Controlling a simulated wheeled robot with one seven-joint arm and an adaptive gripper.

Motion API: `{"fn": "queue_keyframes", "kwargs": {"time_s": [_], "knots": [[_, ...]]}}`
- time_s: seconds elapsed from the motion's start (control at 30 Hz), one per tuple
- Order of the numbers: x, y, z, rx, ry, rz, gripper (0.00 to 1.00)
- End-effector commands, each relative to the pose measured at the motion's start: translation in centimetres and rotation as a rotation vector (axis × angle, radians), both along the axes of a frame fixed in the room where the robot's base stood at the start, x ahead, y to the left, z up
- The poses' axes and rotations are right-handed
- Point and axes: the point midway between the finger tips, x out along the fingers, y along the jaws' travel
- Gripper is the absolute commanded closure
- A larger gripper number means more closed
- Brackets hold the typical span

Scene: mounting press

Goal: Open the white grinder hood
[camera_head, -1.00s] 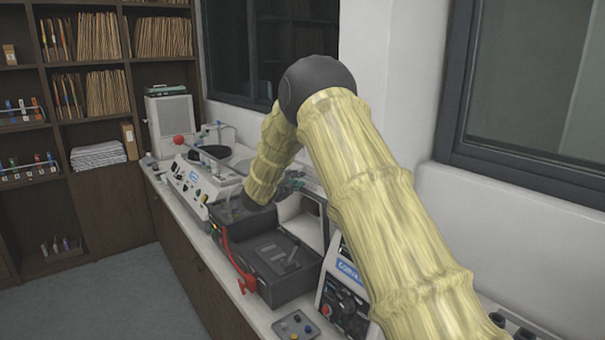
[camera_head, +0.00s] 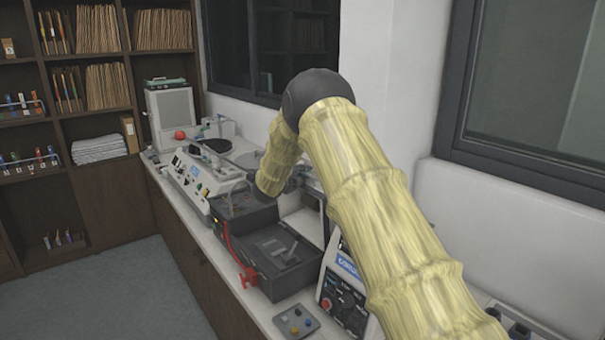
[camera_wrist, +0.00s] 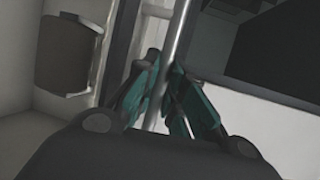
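A white boxy housing (camera_head: 308,222) with an opening, which looks like the grinder and its hood, stands on the bench behind the black machine, partly hidden by my arm. In the wrist view, a white panel (camera_wrist: 252,122) borders a dark recess at upper right. A silver metal bar (camera_wrist: 180,42) runs upright in front of it. My gripper (camera_wrist: 166,84) has its teal fingers on both sides of this bar, close against it, and appears shut on it. In the head view my gripper is mostly hidden behind my forearm.
A black machine with a red lever (camera_head: 238,262) stands in front of the housing. A white polishing machine (camera_head: 195,178) stands farther left. The wall and window (camera_head: 530,90) flank my arm at right.

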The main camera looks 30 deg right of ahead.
Motion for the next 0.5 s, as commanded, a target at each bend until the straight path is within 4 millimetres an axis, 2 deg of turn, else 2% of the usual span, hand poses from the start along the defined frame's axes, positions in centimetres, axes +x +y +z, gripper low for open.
{"fn": "queue_keyframes", "kwargs": {"time_s": [0.23, 0.5], "knots": [[0.0, 0.3, -0.4, -0.009, 0.001, 0.000, 1.00], [-0.1, 2.1, -0.7, -0.074, -0.004, 0.001, 1.00]]}}
